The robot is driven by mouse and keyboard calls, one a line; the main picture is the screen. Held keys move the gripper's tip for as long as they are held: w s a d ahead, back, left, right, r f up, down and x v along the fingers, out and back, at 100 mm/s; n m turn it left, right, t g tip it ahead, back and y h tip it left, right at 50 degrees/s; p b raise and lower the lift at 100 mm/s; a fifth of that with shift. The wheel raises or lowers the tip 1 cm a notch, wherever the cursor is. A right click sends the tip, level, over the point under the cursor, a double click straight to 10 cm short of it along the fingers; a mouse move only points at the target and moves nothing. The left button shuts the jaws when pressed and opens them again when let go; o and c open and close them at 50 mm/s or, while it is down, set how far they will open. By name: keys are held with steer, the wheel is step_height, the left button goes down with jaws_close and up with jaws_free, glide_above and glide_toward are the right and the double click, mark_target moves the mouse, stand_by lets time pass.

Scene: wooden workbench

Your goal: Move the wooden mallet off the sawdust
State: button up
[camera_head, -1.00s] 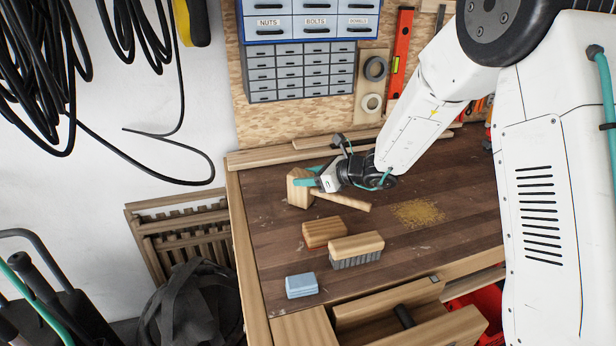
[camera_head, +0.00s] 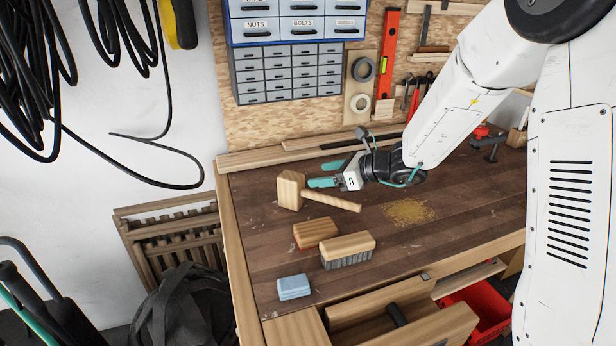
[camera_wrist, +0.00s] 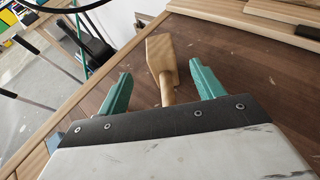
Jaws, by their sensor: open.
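The wooden mallet (camera_head: 291,190) lies on the left part of the workbench, its handle pointing right toward the sawdust. The sawdust (camera_head: 409,211) is a yellow patch to the right of the mallet, and a stretch of bare bench separates them. My gripper (camera_head: 322,174) is open and empty, just right of and behind the mallet head, with teal fingers pointing left. In the wrist view the mallet (camera_wrist: 162,58) shows ahead, between and beyond my two fingers (camera_wrist: 160,85). Part of its handle is hidden behind the gripper body there.
A wooden block (camera_head: 315,233), a wooden brush (camera_head: 348,248) with grey bristles and a blue block (camera_head: 294,287) stand in front of the mallet. Wooden strips (camera_head: 280,150) lie along the back edge. An open drawer (camera_head: 400,318) juts out in front.

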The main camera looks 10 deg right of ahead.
steer(key=shift+v, duration=1.7)
steer(key=s+a+r+n+g+h, duration=0.1)
steer(key=s+r+n+g, duration=0.25)
steer(key=s+n, duration=0.4)
steer(key=s+a+r+n+g+h, duration=0.15)
steer(key=s+r+n, duration=0.35)
steer(key=s, duration=0.5)
steer(key=s+d+n+h, duration=0.4)
steer(key=s+d+n, duration=0.2)
steer(key=s, duration=0.3)
steer(key=s+d+n+g+h, duration=0.1)
steer(key=s+d+n+h, duration=0.3)
steer(key=s, duration=0.6)
steer(key=shift+s+d+r+n+h, duration=0.25)
steer(key=shift+d+r+n+h, duration=0.15)
steer(key=shift+d+n, duration=0.7)
